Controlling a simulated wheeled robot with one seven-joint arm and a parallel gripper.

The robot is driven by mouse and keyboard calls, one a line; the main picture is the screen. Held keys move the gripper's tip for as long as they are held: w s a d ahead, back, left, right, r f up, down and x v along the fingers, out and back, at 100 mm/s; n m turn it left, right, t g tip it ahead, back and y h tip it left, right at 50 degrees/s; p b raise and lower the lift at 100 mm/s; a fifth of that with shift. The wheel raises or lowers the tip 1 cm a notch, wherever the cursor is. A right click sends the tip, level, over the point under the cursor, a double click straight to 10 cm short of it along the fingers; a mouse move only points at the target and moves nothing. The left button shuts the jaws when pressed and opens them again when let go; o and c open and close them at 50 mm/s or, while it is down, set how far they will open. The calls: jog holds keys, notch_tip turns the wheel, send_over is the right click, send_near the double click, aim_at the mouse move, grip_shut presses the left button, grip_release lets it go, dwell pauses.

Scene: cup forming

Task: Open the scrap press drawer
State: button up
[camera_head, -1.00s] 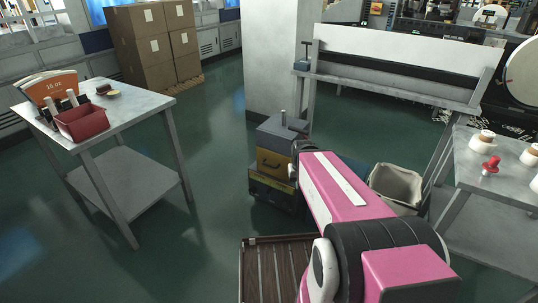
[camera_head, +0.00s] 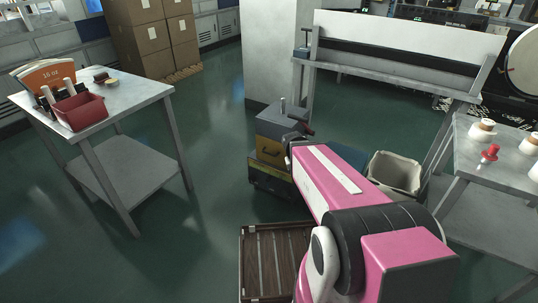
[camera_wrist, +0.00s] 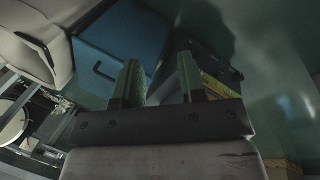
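The scrap press (camera_head: 283,124) is a small stacked unit by the pillar, with a grey top, a yellow drawer front (camera_head: 270,151) with a dark handle, and a dark base. The drawer looks shut. My gripper (camera_head: 302,130) shows as a dark shape at the end of my pink arm, overlapping the press's right side. In the wrist view my gripper (camera_wrist: 160,86) has its two fingers apart with nothing seen between them. A dark box with yellow-black striping (camera_wrist: 220,75) lies beyond the right finger; I cannot tell if they touch.
A blue box with a handle (camera_wrist: 122,45) and a beige bin (camera_head: 395,172) stand right of the press. A slatted tray (camera_head: 275,262) lies on the floor in front. Metal tables stand left (camera_head: 140,100) and right (camera_head: 465,175). Floor left of the press is clear.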

jog(key=w+f+n+h, duration=0.1)
jog(key=w+f+h, duration=0.4)
jog(key=w, duration=0.1)
jog(key=n+t+h, duration=0.4)
jog(key=n+t, duration=0.5)
jog(key=t, duration=0.7)
send_near(268, 153)
jog(key=x, duration=1)
jog(key=shift+w+d+f, duration=0.15)
jog(key=shift+f, duration=0.05)
grip_shut()
